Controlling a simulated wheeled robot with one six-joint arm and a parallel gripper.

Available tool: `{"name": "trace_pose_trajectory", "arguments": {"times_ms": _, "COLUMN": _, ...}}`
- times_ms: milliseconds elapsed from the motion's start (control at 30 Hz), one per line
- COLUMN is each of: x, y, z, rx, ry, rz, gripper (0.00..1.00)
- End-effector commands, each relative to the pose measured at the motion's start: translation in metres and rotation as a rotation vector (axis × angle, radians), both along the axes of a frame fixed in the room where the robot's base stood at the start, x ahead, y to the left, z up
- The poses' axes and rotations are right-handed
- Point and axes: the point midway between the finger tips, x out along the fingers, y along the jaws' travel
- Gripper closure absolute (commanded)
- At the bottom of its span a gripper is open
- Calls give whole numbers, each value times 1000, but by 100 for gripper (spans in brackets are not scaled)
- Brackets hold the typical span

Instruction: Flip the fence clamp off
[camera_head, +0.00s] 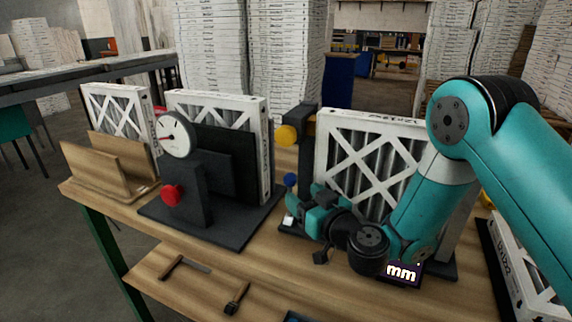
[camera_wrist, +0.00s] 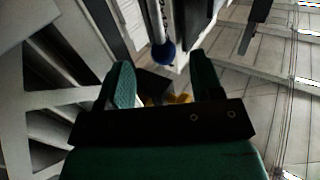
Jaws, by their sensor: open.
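A blue ball knob (camera_head: 290,180) stands at the left end of the middle fixture, beside a boxed filter (camera_head: 370,160) with a white frame; I take it for the handle of the fence clamp. In the wrist view the blue knob (camera_wrist: 163,53) sits on a thin rod, in the gap between my fingertips and apart from both. My gripper (camera_wrist: 160,66) is open and empty. In the head view my gripper (camera_head: 298,205) is low in front of the filter, just below the knob. The rest of the clamp is hidden.
A dark post with a yellow knob (camera_head: 286,135) rises behind the blue knob. A gauge (camera_head: 178,134) and a red knob (camera_head: 170,195) are on the left fixture. A wooden rack (camera_head: 105,170) holds another filter. A display reading "mm" (camera_head: 402,273) is near my wrist.

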Motion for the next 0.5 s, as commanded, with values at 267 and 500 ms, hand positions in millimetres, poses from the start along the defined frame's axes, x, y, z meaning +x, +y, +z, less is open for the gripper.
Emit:
{"name": "trace_pose_trajectory", "arguments": {"times_ms": 267, "x": 14, "y": 12, "z": 7, "rx": -1, "ry": 2, "rz": 2, "gripper": 40}}
{"name": "trace_pose_trajectory", "arguments": {"times_ms": 500, "x": 37, "y": 30, "z": 8, "rx": -1, "ry": -3, "rz": 3, "gripper": 40}}
